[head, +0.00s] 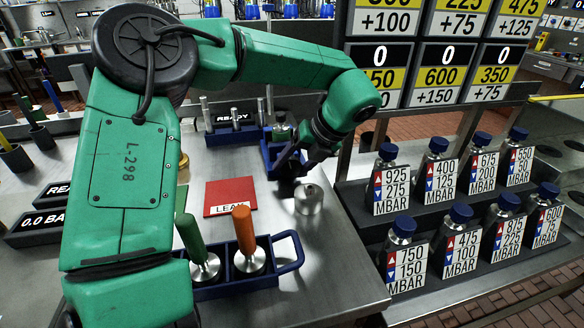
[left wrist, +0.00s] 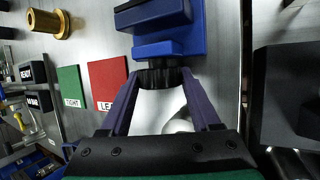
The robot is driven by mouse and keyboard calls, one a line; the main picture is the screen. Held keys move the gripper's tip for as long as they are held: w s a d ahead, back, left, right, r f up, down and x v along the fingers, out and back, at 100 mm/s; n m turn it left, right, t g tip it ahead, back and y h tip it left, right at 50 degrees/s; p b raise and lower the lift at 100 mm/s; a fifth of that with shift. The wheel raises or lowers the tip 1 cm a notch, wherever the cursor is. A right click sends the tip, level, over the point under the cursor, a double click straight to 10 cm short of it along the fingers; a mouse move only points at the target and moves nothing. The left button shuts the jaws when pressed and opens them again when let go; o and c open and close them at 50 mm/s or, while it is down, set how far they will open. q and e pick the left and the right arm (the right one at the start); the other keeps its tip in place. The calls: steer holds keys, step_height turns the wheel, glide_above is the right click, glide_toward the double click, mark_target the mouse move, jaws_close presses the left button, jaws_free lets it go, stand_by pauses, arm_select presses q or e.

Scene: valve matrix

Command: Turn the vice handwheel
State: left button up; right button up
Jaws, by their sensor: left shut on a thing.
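The blue vice (left wrist: 170,25) is at the top of the left wrist view, and part of it shows behind my gripper in the head view (head: 268,152). Its black ribbed handwheel (left wrist: 163,78) faces my left gripper. My left gripper (left wrist: 162,75) has its two fingers on either side of the handwheel and is shut on it. In the head view my left gripper (head: 290,172) is dark and hides most of the wheel. My right gripper is in neither view.
A silver cylinder (head: 309,200) stands close to my left gripper. A red LEAK card (head: 230,194) lies to its left. A blue tray (head: 291,262) holds green- and orange-handled tools in front. Several labelled bottles (head: 391,180) stand in a rack at right.

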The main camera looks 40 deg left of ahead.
arm_select(q)
steer(key=shift+g+y, duration=0.3)
steer(key=o, duration=1.4)
steer(key=shift+d, duration=0.1)
steer(key=shift+w+r, duration=0.1)
steer(key=p+v, duration=1)
steer(key=v, duration=0.4)
steer(key=shift+d+r, duration=0.15)
steer(key=shift+r, duration=0.05)
